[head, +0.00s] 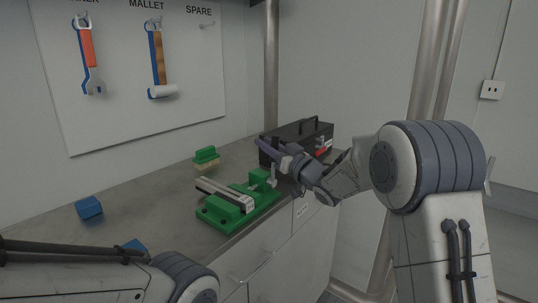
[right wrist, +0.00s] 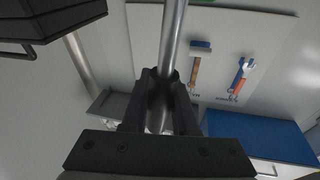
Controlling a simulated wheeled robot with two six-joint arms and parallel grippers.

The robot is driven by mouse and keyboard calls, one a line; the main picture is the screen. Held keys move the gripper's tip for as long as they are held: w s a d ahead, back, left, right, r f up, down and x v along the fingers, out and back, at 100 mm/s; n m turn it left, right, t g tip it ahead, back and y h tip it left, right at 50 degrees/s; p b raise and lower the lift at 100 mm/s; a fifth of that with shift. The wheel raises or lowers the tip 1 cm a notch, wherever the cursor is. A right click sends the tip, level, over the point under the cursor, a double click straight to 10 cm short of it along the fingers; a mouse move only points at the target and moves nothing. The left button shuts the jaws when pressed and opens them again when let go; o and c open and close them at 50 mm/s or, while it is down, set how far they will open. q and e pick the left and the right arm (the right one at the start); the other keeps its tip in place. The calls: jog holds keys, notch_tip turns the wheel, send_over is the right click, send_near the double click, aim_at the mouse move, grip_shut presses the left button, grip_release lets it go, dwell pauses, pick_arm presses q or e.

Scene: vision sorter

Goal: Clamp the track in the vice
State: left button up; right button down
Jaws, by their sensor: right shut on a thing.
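The green vice (head: 216,214) stands on the bench near its front edge. The track (head: 215,187), a long pale bar with dark sides, lies along the vice and reaches its jaw; I cannot tell how tightly it is held. My right gripper (head: 282,166) is at the vice's far right end, by its grey metal handle (head: 272,180). In the right wrist view its fingers are shut around a grey metal bar (right wrist: 171,45), which looks like this handle. My left arm shows at the lower left, but its gripper is out of view.
A black toolbox (head: 314,130) stands close behind my right gripper. A green-topped brush (head: 205,155) and a blue block (head: 89,207) lie on the bench (head: 140,205). A wrench (head: 89,55) and a mallet (head: 157,60) hang on the wall board.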

jog(key=shift+s+a+r+n+y+b, duration=0.25)
jog(key=shift+s+a+n+y+b, duration=0.15)
jog(key=shift+n, duration=0.2)
jog(key=shift+a, duration=0.2)
jog(key=c, duration=0.7)
grip_release()
jog(key=shift+s, duration=0.15)
jog(key=shift+d, duration=0.1)
jog(key=shift+d+f, duration=0.1)
jog(key=shift+d, duration=0.05)
jog(key=b+v, duration=0.1)
jog(key=v, duration=0.9)
jog(key=shift+s, duration=0.2)
